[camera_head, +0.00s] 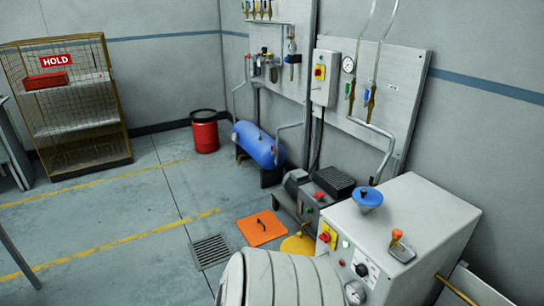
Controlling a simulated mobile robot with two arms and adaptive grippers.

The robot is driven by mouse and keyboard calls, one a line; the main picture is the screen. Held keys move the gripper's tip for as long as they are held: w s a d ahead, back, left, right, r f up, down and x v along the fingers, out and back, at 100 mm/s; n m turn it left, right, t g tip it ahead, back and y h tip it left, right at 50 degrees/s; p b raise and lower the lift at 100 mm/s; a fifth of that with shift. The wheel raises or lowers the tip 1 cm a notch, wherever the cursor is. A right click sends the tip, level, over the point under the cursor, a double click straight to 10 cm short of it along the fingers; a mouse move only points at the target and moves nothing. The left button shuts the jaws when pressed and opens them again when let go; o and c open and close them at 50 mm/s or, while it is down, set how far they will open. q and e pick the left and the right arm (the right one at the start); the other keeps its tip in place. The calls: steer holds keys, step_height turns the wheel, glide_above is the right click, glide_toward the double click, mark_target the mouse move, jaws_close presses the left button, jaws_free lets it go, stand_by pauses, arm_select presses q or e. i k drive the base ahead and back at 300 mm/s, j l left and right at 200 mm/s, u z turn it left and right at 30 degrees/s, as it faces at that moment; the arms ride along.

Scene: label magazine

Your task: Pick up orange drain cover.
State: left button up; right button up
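The orange drain cover (258,232) is a flat square plate lying on the grey floor, right of the metal floor grate (211,251). A small dark handle stands up from its middle. Its top face shows almost fully, close to the compressor unit on its right. Neither of my grippers is in view, so nothing is seen touching or holding the cover.
A yellow object (299,245) lies right of the cover. A pale ribbed drum (290,280) and a white machine cabinet (428,215) fill the front right. A blue tank (255,143) and red bin (205,135) stand behind. The floor on the left is mostly clear.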

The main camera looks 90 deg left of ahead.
mark_target(260, 229)
steer(key=u, duration=2.9)
steer(key=i+j+u, duration=0.25)
steer(key=i, duration=0.55)
steer(key=i+u, duration=0.25)
steer(key=i, duration=0.6)
